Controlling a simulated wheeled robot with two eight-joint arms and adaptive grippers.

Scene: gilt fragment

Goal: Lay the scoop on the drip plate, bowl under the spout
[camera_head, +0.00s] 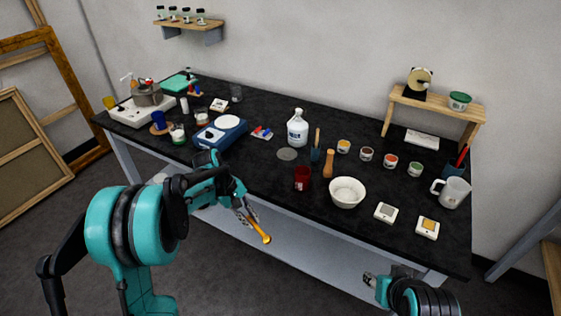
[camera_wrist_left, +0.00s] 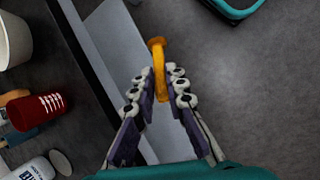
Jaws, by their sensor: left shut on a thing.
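My left gripper (camera_head: 250,217) is shut on the yellow-orange scoop (camera_head: 264,236) and holds it in the air in front of the table's front edge. In the left wrist view the scoop (camera_wrist_left: 157,60) stands out beyond the fingertips (camera_wrist_left: 161,88), its wider end away from me; the part between the fingers is partly hidden. A flat grey disc (camera_head: 287,154) lies on the table beside a white bottle (camera_head: 298,127); I cannot tell for certain that it is the drip plate. My right gripper (camera_head: 372,281) is low at the front right, its finger state unclear.
The black table (camera_head: 260,175) carries a dark red cup (camera_head: 303,179), a white bowl (camera_head: 346,192), a wooden-handled tool (camera_head: 328,164), a blue device (camera_head: 220,132) and several small jars. A white mug (camera_head: 452,192) stands at the right. Bare tabletop lies around the disc.

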